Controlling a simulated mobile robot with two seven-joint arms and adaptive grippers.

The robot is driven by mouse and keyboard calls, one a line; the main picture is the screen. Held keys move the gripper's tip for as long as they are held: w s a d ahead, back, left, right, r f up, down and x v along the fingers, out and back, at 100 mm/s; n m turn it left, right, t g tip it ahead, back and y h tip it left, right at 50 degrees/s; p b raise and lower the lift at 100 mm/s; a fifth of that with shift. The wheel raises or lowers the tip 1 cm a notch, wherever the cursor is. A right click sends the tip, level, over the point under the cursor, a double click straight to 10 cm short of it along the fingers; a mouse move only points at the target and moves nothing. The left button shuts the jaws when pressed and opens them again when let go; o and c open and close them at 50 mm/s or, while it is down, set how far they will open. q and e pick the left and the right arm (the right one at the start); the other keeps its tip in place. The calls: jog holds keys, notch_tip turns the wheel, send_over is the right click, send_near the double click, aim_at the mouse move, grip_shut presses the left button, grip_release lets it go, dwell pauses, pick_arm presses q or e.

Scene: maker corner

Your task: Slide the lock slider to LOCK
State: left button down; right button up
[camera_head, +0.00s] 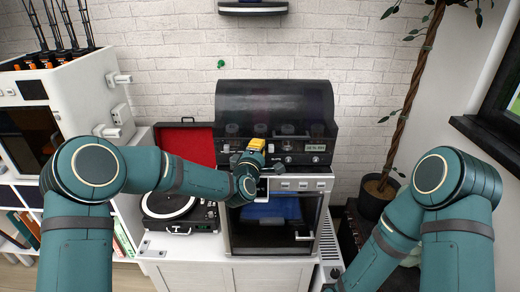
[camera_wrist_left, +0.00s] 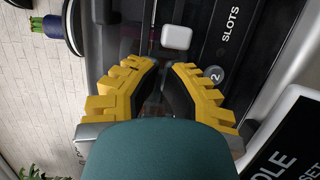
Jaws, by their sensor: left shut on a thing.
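My left gripper (camera_head: 255,147) is at the front control panel of the black machine (camera_head: 275,105) with the dark hood. Its yellow fingers also show in the left wrist view (camera_wrist_left: 165,68), pointing at the panel. They are shut on a small part, which I take to be the lock slider; it is dark and mostly hidden between them. No LOCK lettering is readable. Just beyond the fingertips is a white square piece (camera_wrist_left: 176,36), with a round knob marked 2 (camera_wrist_left: 214,75) and the word SLOTS to the right.
Below the machine is a glass-fronted cabinet (camera_head: 275,228) with a row of buttons. A turntable (camera_head: 180,212) with an open red lid (camera_head: 185,143) stands at its left. A potted plant (camera_head: 376,197) stands at the right. White shelving is at the far left.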

aim_at(269, 148)
pick_arm(q)
jog(key=shift+d, duration=0.15)
jog(key=shift+d+f+b, duration=0.1)
jog(key=shift+d+b, duration=0.8)
jog(key=shift+d, duration=0.7)
pick_arm(e)
jog(key=shift+w+f, duration=0.2)
jog(key=shift+f, duration=0.6)
pick_arm(q)
jog(key=shift+a, duration=0.15)
pick_arm(e)
jog(key=shift+f, duration=0.1)
